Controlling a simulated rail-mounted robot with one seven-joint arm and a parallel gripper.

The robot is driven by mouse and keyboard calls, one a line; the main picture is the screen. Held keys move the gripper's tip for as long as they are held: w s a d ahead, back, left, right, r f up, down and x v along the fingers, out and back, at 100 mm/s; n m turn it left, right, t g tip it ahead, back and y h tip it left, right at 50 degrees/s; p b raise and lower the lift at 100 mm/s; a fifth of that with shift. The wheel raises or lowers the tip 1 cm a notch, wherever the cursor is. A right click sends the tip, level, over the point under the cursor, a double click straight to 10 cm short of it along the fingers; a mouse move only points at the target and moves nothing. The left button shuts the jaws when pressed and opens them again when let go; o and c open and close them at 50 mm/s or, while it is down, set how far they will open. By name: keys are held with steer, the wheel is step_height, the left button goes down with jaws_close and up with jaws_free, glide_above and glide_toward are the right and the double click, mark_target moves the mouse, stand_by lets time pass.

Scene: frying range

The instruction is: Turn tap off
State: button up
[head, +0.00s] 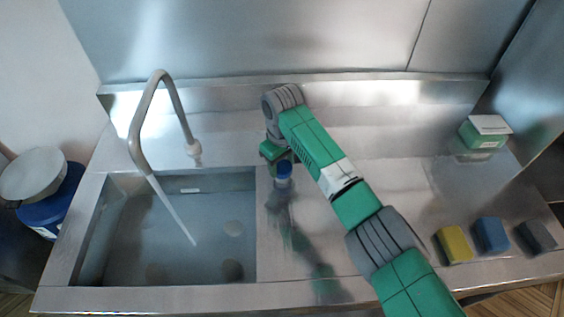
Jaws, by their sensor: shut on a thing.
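A grey gooseneck tap (163,80) stands at the back edge of the sink (240,225). Its spout curves over the left basin. A pale, straight stream (172,210) runs from the spout's end down into the basin, which looks like running water. Which way the knob is turned cannot be told.
A yellow sponge (454,244), a blue sponge (491,234) and a dark grey sponge (536,237) lie at the front right. A green and white box (485,132) stands at the back right. A blue container (52,208) with a pale lid is left of the sink.

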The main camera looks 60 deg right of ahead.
steer(key=shift+a+r+m+p, duration=0.1)
steer(key=shift+r+m+p, duration=0.3)
steer(key=shift+p, duration=0.4)
steer(key=shift+m+p, duration=0.6)
steer(key=shift+p, duration=0.2)
steer(key=shift+m+p, duration=0.5)
steer(key=shift+m, duration=0.1)
steer(key=shift+f+m, duration=0.3)
steer(key=shift+m, duration=0.2)
steer(key=shift+f, duration=0.1)
steer(key=o, duration=1)
